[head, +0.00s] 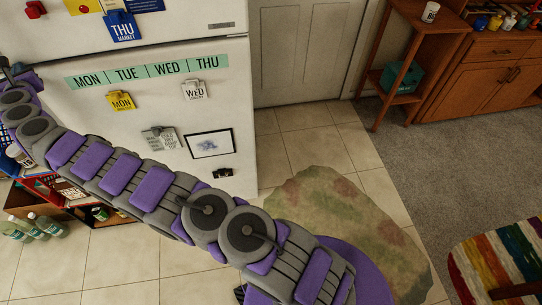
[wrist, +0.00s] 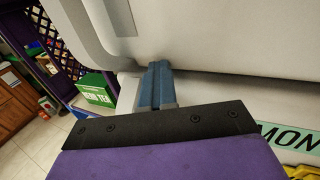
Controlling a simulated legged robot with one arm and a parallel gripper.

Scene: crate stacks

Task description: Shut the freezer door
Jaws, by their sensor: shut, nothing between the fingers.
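The white freezer door (head: 180,22) is the upper door of the fridge in the head view, above the lower fridge door (head: 215,125). A narrow dark seam runs between them, and I cannot tell whether the freezer door is fully closed. In the wrist view, the freezer door (wrist: 230,35) fills the upper part. My gripper (wrist: 158,68) is shut and empty, with its blue fingers pointing at the freezer door's lower edge near its left corner. The fingertips are at or very near the door; contact is unclear. In the head view my arm crosses the lower fridge door and hides part of it.
Magnets and notes cover the fridge, including a weekday strip (head: 150,70). Crates with bottles (head: 35,228) stand at lower left. A rug (head: 340,225) lies on open tile to the right. A wooden stand (head: 405,60) and cabinet (head: 485,75) are at upper right.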

